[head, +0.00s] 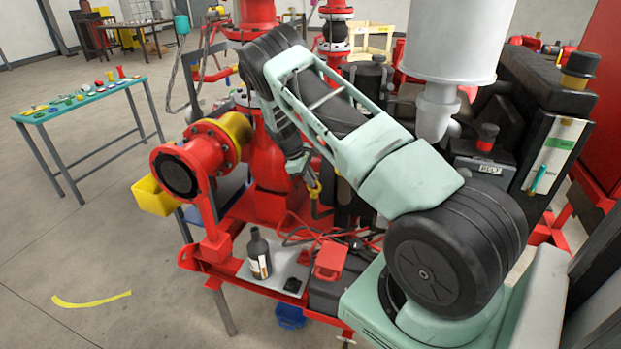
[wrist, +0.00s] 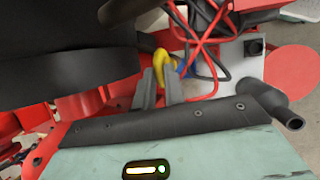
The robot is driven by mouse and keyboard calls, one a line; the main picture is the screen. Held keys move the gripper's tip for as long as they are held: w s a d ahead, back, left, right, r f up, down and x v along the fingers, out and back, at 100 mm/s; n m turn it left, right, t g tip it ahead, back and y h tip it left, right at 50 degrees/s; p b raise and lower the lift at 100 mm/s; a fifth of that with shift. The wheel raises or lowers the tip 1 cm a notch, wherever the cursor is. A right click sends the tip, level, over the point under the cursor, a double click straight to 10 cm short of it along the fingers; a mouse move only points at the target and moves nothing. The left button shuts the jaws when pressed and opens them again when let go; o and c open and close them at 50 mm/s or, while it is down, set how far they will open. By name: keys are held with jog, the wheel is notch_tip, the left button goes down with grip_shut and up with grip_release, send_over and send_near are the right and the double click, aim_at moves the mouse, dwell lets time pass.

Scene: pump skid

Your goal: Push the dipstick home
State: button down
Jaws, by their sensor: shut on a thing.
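The dipstick shows as a yellow loop handle (wrist: 162,62) between and just beyond my fingertips in the wrist view. In the head view its yellow handle (head: 314,188) is a small patch just below my gripper (head: 307,176), beside the red pump frame. My gripper (wrist: 160,80) points down and is shut on the handle. The rod below the handle and its seat are hidden, so I cannot tell how deep the dipstick sits.
A large black cylinder (wrist: 65,70) stands close to my gripper at left in the wrist view. Red and black cables (head: 300,232) lie near the handle. A dark bottle (head: 259,257) and a red box (head: 330,260) stand in front. Open floor lies at left.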

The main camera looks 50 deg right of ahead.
jog(key=shift+a+f, duration=0.1)
jog(key=shift+f, duration=0.1)
jog(key=c, duration=1.5)
grip_release()
jog(key=shift+o, duration=0.2)
jog(key=b+v, duration=0.6)
jog(key=v, duration=1.1)
jog(key=shift+r, duration=0.25)
